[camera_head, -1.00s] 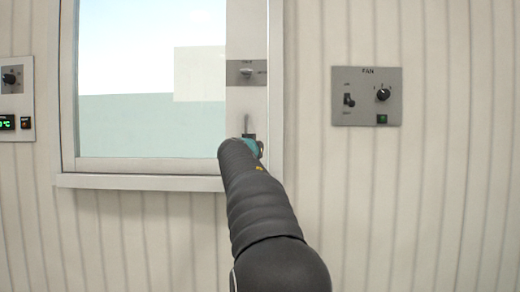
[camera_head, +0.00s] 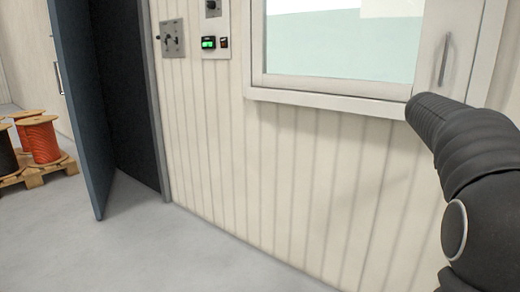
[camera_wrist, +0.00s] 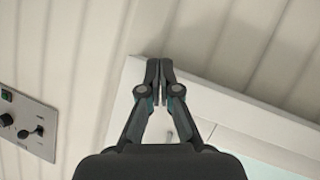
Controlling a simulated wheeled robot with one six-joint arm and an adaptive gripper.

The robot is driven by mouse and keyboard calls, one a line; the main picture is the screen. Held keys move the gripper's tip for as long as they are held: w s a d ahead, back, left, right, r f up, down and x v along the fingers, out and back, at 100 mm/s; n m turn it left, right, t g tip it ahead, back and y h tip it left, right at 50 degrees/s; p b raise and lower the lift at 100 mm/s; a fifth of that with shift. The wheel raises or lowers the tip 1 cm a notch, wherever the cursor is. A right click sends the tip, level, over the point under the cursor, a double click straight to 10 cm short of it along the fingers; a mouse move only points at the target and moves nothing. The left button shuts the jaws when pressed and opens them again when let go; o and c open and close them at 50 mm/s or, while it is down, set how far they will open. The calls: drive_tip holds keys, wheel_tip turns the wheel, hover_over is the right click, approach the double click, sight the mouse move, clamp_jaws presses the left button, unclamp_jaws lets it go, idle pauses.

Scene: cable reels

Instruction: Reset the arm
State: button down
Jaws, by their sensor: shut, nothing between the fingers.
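My gripper (camera_wrist: 159,70) shows in the wrist view with its two fingers together and nothing between them. Behind the fingertips is the white window frame (camera_wrist: 215,105) and the ribbed wall. In the head view my dark arm reaches up from the lower right towards the window's right side, and the gripper itself is hidden. The window (camera_head: 335,45) has a vertical handle (camera_head: 444,60) on its right, just above my arm and apart from it in the picture.
A blue door (camera_head: 82,100) stands open at the left. Cable reels (camera_head: 38,138) sit on a wooden pallet (camera_head: 45,174) beyond it. Control panels (camera_head: 215,40) are on the wall. The fan panel (camera_wrist: 22,122) shows in the wrist view. The grey floor (camera_head: 180,250) is clear.

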drive_tip(key=s+a+f+n+g+y, duration=0.35)
drive_tip(key=s+a+f+y, duration=0.25)
drive_tip(key=s+a+f, duration=1.1)
drive_tip(key=s+a+f+n+y, duration=0.1)
drive_tip(key=s+a+f+y, duration=0.1)
drive_tip(key=s+a, duration=0.6)
drive_tip(key=s+a+f+n+t+y, duration=0.1)
drive_tip(key=s+a+f+n+y, duration=0.1)
drive_tip(key=s+a, duration=0.7)
drive_tip(key=shift+s+a+f+y, duration=0.15)
drive_tip(key=shift+a+f+y, duration=0.35)
drive_tip(key=shift+a+f, duration=0.45)
